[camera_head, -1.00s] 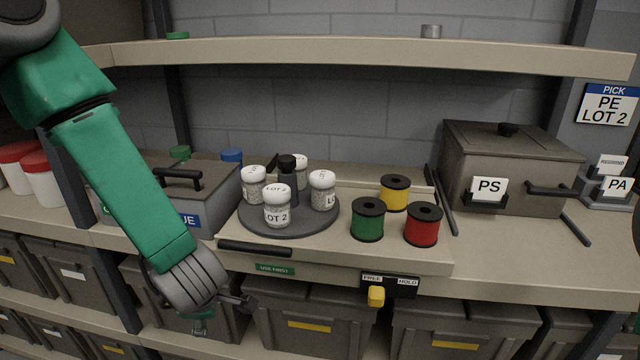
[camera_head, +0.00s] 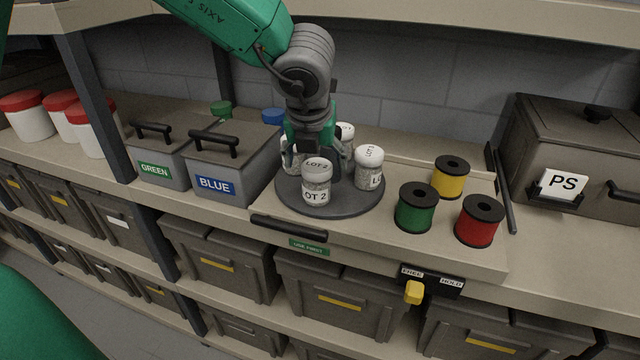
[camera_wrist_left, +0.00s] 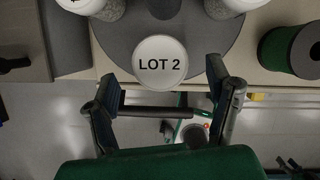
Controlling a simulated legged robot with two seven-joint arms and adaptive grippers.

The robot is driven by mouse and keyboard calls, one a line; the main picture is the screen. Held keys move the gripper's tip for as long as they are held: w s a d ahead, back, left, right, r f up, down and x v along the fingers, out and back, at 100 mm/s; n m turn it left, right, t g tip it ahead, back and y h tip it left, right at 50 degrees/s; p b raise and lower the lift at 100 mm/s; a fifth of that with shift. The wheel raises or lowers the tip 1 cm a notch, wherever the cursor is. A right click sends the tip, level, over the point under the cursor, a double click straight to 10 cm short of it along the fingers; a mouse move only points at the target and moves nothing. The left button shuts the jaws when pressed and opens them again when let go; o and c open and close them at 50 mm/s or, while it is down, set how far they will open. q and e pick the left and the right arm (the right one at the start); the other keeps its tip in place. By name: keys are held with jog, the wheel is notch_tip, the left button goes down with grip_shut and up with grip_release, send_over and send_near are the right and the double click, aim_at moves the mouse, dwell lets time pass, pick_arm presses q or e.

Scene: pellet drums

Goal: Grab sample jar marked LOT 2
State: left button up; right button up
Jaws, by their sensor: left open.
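The LOT 2 sample jar (camera_head: 316,185) is white-lidded with pale pellets and stands upright at the front of a round dark turntable (camera_head: 345,207). Its lid, marked LOT 2, shows from above in the left wrist view (camera_wrist_left: 160,62). My left gripper (camera_head: 312,150) reaches down over the turntable, its fingers partly hidden behind this jar. In the left wrist view my left gripper (camera_wrist_left: 172,88) is open, with the lid centred just beyond the gap between its fingertips. Contact cannot be told. My right gripper is not in view.
Another jar (camera_head: 369,168) stands close on the right; others are partly hidden behind my gripper. Green (camera_head: 414,208), red (camera_head: 479,221) and yellow (camera_head: 450,177) spools stand to the right. The BLUE bin (camera_head: 232,165) is at left. A shelf (camera_head: 480,14) overhangs the back.

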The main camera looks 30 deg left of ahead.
pick_arm(q)
jog(key=x, duration=0.6)
jog(key=shift+a, duration=0.15)
jog(key=shift+w+f, duration=0.3)
jog(key=shift+f, duration=0.15)
jog(key=shift+s+r, duration=0.1)
jog(key=c, duration=1.4)
